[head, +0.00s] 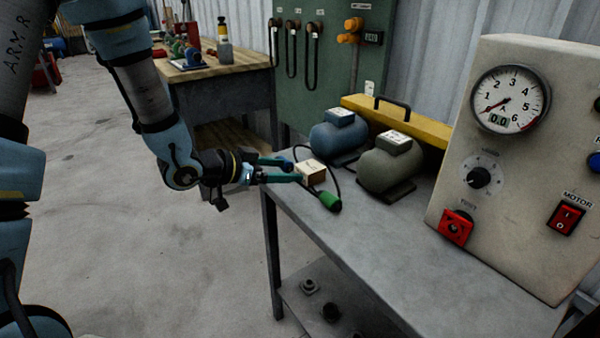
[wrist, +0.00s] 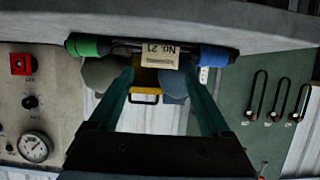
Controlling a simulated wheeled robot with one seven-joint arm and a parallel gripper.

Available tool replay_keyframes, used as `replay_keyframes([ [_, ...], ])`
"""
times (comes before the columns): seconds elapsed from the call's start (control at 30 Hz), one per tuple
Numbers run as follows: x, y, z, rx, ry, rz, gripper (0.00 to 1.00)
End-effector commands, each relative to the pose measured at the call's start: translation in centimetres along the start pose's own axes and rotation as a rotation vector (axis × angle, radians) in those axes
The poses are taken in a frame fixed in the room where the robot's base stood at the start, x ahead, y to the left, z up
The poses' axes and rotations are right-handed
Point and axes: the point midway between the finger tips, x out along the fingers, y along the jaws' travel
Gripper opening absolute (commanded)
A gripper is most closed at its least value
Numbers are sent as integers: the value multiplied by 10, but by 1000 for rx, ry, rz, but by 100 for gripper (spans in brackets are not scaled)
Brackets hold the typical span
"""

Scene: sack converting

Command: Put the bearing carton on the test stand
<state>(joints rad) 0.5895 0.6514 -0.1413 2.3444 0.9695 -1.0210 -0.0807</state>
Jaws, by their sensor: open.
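The bearing carton (head: 312,171) is a small tan box at the left end of the grey test stand (head: 385,240). It appears to rest on the stand top. In the wrist view, which is upside down, the carton (wrist: 160,56) shows a printed label with "No. 21". My gripper (head: 294,170) is open, reaching in from the left, with its fingertips close to the carton. In the wrist view the carton lies just beyond the gap between the fingers (wrist: 160,78). I cannot tell whether the fingers touch it.
A green-handled lead (head: 330,201) lies in front of the carton; a blue handle (wrist: 217,56) shows on its other side. Blue (head: 338,136) and olive (head: 390,166) motors stand behind. A meter panel (head: 515,165) fills the right. The stand's front top is clear.

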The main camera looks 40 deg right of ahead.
Motion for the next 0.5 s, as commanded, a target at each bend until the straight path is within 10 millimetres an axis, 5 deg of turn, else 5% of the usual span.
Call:
replay_keyframes([
  [0.2,-30,-1,0,0,1,-2,82],
  [0.5,-37,0,0,0,0,-1,82],
])
